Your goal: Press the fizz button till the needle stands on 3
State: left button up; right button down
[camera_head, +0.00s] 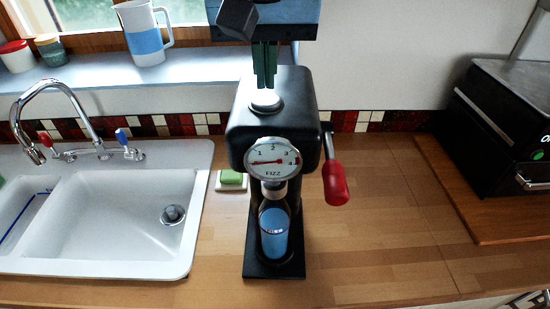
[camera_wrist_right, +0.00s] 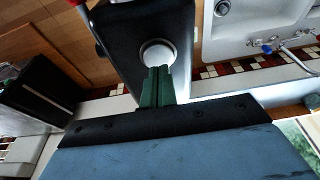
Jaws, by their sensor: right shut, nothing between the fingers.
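The black fizz machine (camera_head: 277,132) stands upright on the wooden counter. Its round white button (camera_head: 265,99) is on top and also shows in the right wrist view (camera_wrist_right: 157,53). The white dial (camera_head: 273,158) marked FIZZ is on its front; the needle appears to point left, below the 1. My right gripper (camera_head: 265,84) is shut and empty, its green fingers pointing down right at the button. I cannot tell whether the tips touch it. A bottle with blue contents (camera_head: 274,234) stands under the dial. My left gripper is not in view.
A red-handled lever (camera_head: 335,183) sticks out on the machine's right side. A white sink (camera_head: 115,225) with a tap (camera_head: 60,110) is at the left, with green soap (camera_head: 231,177) beside it. A black oven (camera_head: 500,130) stands at the right. The counter between is clear.

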jog(key=shift+f, duration=0.15)
jog(key=shift+b+x, duration=0.75)
jog(key=shift+x, duration=0.05)
jog(key=shift+p+v, duration=0.85)
jog(key=shift+v, duration=0.1)
jog(key=shift+f, duration=0.1)
dwell(0.7)
dwell(0.5)
